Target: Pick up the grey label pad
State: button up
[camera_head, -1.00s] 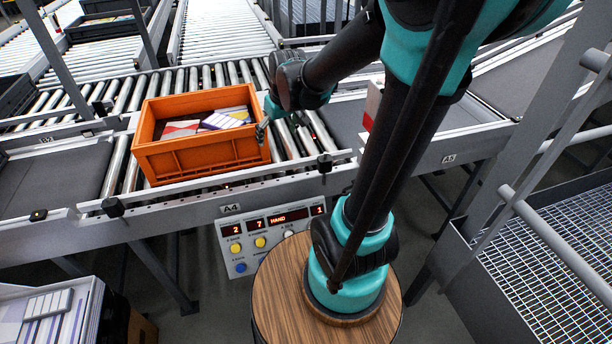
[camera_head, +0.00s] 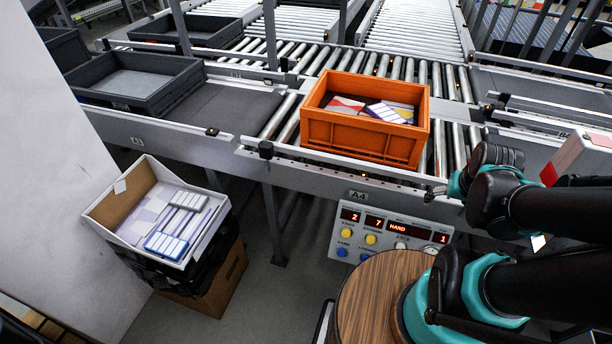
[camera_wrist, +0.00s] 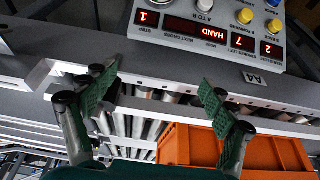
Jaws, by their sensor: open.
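I cannot single out a grey label pad with certainty. Several pale pads with white, grey and purple-blue faces (camera_head: 172,223) lie in an open white-walled carton (camera_head: 208,238) at the lower left. The orange bin (camera_head: 355,133) on the rollers holds flat packs in white, red, yellow and purple (camera_head: 381,111). My gripper (camera_head: 438,191) is in front of the conveyor edge, right of the orange bin's front. In the wrist view my gripper (camera_wrist: 157,80) is open and empty, its green-padded fingers spread over the conveyor rail, with the bin (camera_wrist: 240,147) below right.
Dark grey trays (camera_head: 135,85) stand on the belt at the left. A white-and-red box (camera_head: 575,158) is at the right. A pale panel (camera_head: 60,130) borders the left. Floor shows between carton and round wooden top (camera_head: 370,290).

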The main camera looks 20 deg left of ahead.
aim_at(184, 200)
jog(key=u, duration=2.05)
